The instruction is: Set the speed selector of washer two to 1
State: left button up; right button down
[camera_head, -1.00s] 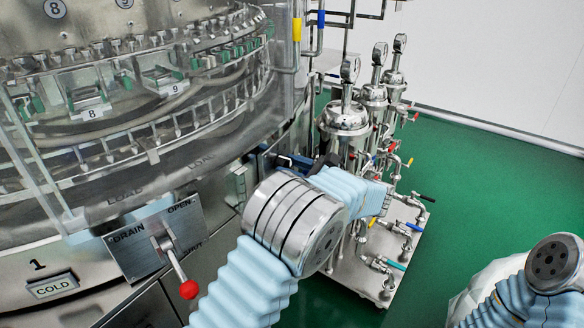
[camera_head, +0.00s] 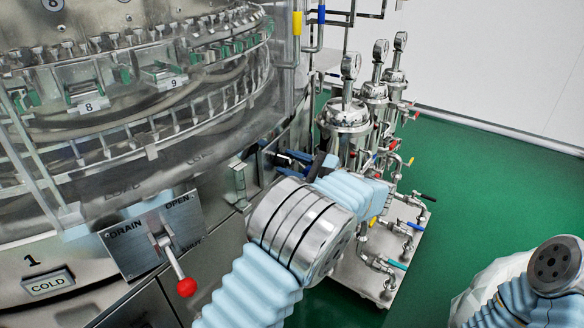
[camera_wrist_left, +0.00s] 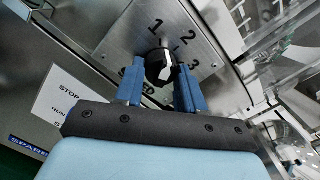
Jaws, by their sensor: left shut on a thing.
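The speed selector in the left wrist view is a round black knob (camera_wrist_left: 160,66) with a white mark, on a metal plate (camera_wrist_left: 200,50) numbered 1, 2 and 3. I cannot tell which number the mark points at. My left gripper (camera_wrist_left: 160,76) has its two blue fingers on either side of the knob and is shut on it. In the head view the blue fingers of my left gripper (camera_head: 286,158) reach the machine's side, mostly behind my forearm. The knob is hidden there. My right arm shows at the right edge, but its gripper is out of view.
A drain lever with a red ball (camera_head: 186,287) sticks out of the washer's front. A COLD label (camera_head: 48,283) is at lower left. Steel filter housings (camera_head: 345,115) with gauges and valves stand to the right. Green floor (camera_head: 480,170) is open beyond them.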

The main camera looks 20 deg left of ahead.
pick_arm(q)
jog(key=shift+d+f+n+b, duration=0.1)
jog(key=shift+n+b, duration=0.9)
jog(key=shift+n, duration=1.1)
jog(key=o, duration=1)
jog(key=shift+o, duration=0.2)
jog(key=v, duration=1.3)
jog(key=shift+d+p, duration=0.4)
jog(key=shift+p, duration=0.05)
jog(key=shift+w+f, duration=0.1)
jog(key=shift+f, duration=0.05)
